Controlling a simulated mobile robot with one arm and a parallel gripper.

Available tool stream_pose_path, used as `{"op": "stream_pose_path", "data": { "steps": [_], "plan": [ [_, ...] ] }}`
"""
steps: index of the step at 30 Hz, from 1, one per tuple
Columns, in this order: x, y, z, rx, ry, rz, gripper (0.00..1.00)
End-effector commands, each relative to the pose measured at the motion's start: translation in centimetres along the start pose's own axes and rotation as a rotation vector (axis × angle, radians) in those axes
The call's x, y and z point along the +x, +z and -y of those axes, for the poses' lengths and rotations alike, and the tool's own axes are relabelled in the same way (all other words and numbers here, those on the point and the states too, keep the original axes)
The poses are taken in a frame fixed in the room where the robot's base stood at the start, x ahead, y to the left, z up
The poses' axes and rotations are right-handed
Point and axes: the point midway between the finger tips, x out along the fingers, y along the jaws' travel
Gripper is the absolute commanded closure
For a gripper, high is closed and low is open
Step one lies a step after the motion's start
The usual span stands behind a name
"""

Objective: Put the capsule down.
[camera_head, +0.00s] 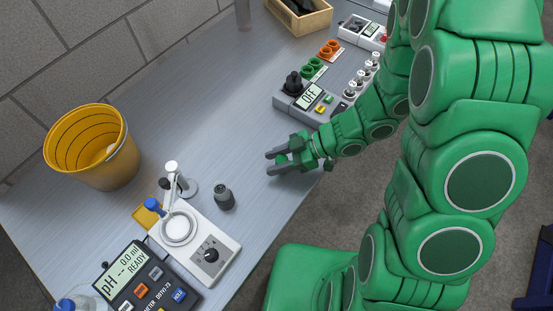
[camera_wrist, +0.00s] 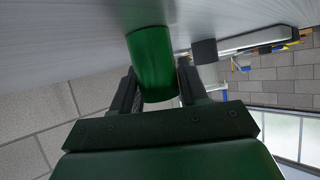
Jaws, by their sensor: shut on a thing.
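The capsule, a green cylinder (camera_wrist: 152,60), sits between the two dark fingers of my gripper (camera_wrist: 155,88) in the wrist view. My gripper is shut on it. In the head view my gripper (camera_head: 270,163) is low over the grey table's right part, in front of the control box. Only a little green shows between its fingers there, and much of the capsule is hidden. The capsule's far end is close to the table top (camera_wrist: 75,35) in the wrist view. I cannot tell whether it touches.
A small dark cylinder (camera_head: 224,197) stands left of my gripper. A titrator stand (camera_head: 213,262) and pH meter (camera_head: 150,284) are at the front left. A yellow bucket (camera_head: 95,165) stands at the left. A control box (camera_head: 300,100) is behind my gripper. The table's middle is clear.

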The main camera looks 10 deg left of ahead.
Motion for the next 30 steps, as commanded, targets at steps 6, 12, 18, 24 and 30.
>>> {"op": "stream_pose_path", "data": {
  "steps": [6, 12, 18, 24, 30],
  "plan": [
    [0.0, 0.1, 0.0, 0.000, 0.000, 0.000, 0.31],
    [0.0, 0.1, 0.0, 0.000, 0.000, 0.000, 0.31],
    [-0.1, -0.2, 0.0, 0.000, 0.001, 0.000, 0.31],
    [-1.6, 0.0, -0.1, -0.001, 0.002, 0.004, 0.31],
    [-3.7, 0.0, 0.0, 0.002, 0.001, 0.004, 0.31]
  ]
}}
